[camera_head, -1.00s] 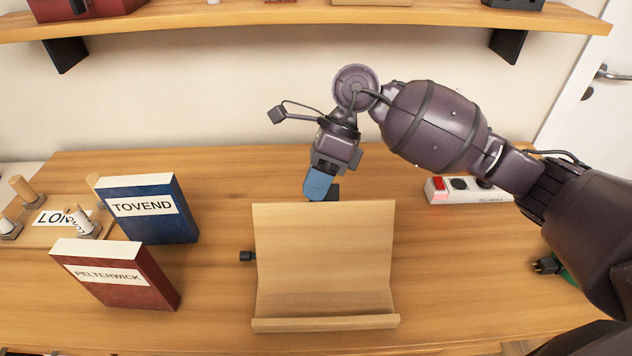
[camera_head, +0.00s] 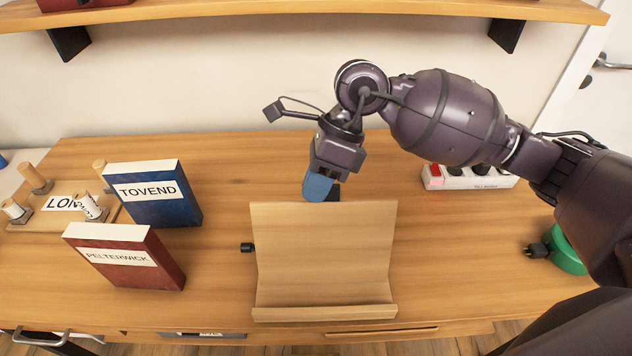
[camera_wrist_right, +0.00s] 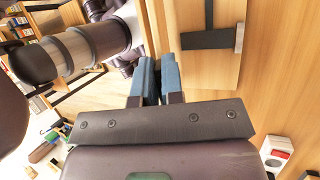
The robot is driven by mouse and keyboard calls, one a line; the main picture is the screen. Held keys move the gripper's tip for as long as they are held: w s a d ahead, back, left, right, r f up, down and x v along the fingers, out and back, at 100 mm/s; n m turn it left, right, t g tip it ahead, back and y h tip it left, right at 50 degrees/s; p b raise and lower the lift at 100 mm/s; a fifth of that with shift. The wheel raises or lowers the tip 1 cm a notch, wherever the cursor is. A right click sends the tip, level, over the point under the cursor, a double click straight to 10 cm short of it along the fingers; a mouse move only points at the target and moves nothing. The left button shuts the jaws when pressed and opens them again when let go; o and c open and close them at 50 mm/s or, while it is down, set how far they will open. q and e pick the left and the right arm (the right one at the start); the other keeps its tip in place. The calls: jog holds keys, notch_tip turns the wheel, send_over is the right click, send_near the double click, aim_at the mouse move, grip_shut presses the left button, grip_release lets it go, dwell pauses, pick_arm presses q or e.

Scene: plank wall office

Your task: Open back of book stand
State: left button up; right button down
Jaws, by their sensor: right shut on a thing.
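The wooden book stand (camera_head: 325,240) stands on the desk with its back panel leaning rearward and a ledge along its front. It holds no book. My right gripper (camera_head: 317,187) is shut at the panel's top edge, left of its middle. Its blue fingers also show in the right wrist view (camera_wrist_right: 158,80), against the edge of the panel's rear side (camera_wrist_right: 190,25). A dark T-shaped fitting (camera_wrist_right: 208,38) is on that rear side. A dark knob (camera_head: 247,247) sticks out at the stand's left. The fingertips' contact is partly hidden. My left gripper is out of view.
A blue TOVEND book (camera_head: 158,207) and a red PELTERWICK book (camera_head: 140,272) stand left of the stand. A board with pegs (camera_head: 45,218) is farther left. A power strip (camera_head: 468,178) and a green round object (camera_head: 566,252) are right. A shelf (camera_head: 300,7) is above.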

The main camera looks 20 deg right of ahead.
jog(key=shift+r, duration=0.1)
dwell(0.5)
jog(key=c, duration=1.2)
grip_release()
jog(key=shift+c, duration=0.2)
jog(key=shift+w+d+r, duration=0.15)
jog(key=shift+d+r, duration=0.1)
jog(key=shift+r, duration=0.2)
jog(key=v, duration=0.9)
jog(key=shift+d+r, duration=0.15)
jog(key=shift+r, duration=0.15)
